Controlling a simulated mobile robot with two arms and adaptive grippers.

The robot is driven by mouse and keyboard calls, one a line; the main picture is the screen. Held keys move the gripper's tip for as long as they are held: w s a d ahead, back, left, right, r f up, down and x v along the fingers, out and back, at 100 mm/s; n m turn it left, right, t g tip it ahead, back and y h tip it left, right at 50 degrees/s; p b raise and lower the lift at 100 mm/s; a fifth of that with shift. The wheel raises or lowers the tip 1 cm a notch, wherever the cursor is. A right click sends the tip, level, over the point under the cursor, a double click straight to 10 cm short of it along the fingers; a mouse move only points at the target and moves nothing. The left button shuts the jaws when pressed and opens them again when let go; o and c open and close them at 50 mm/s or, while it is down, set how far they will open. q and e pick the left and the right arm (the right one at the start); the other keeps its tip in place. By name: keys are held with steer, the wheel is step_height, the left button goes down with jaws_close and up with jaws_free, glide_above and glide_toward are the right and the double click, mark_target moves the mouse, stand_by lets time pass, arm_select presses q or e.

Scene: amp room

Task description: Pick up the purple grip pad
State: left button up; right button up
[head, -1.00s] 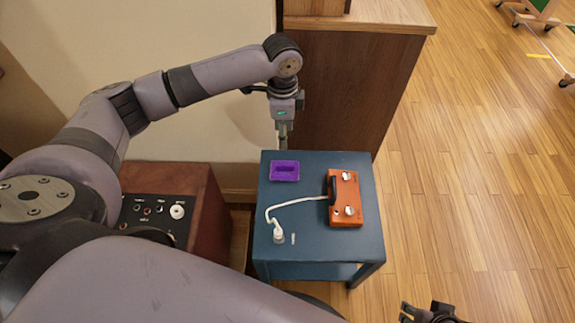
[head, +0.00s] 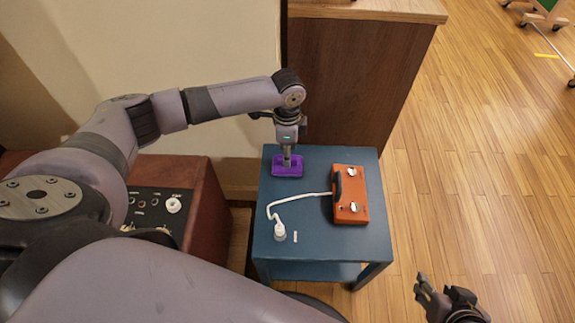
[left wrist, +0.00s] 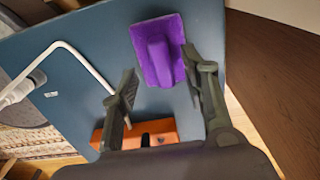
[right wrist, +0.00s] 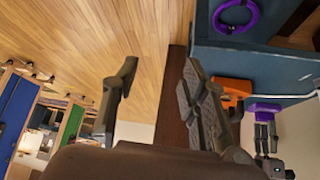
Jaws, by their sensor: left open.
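The purple grip pad (head: 276,171), a flat plate with a raised ridge, lies at the back left of the blue table (head: 312,240). My left gripper (head: 288,162) points down over it and hides part of it. In the left wrist view the pad (left wrist: 150,38) lies just beyond the fingertips of my left gripper (left wrist: 161,66). Its fingers are apart, with the ridge roughly between them; contact cannot be told. My right gripper (head: 432,290) is away from the table, over the floor at lower right. In the right wrist view its fingers (right wrist: 160,68) are apart and empty.
An orange box (head: 350,195) with a black handle lies right of the pad. A wooden cabinet (head: 350,90) stands behind the table. A purple ring (right wrist: 235,18) shows in the right wrist view.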

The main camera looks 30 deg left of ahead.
mark_target(296, 170)
arm_select(q)
step_height(296, 170, down, 3)
steer(key=shift+w+r+b, duration=0.1)
steer(key=shift+b, duration=0.4)
steer(key=shift+f, duration=0.2)
arm_select(e)
steer(key=w+a+r+t+y, duration=0.1)
steer(key=w+a+r+t, duration=0.1)
steer(key=w+r+t, duration=0.1)
steer(key=w+r, duration=0.1)
steer(key=w, duration=0.1)
steer(key=shift+w+t, duration=0.3)
steer(key=shift+w, duration=0.05)
arm_select(q)
steer(key=shift+c, duration=0.6)
jaws_close()
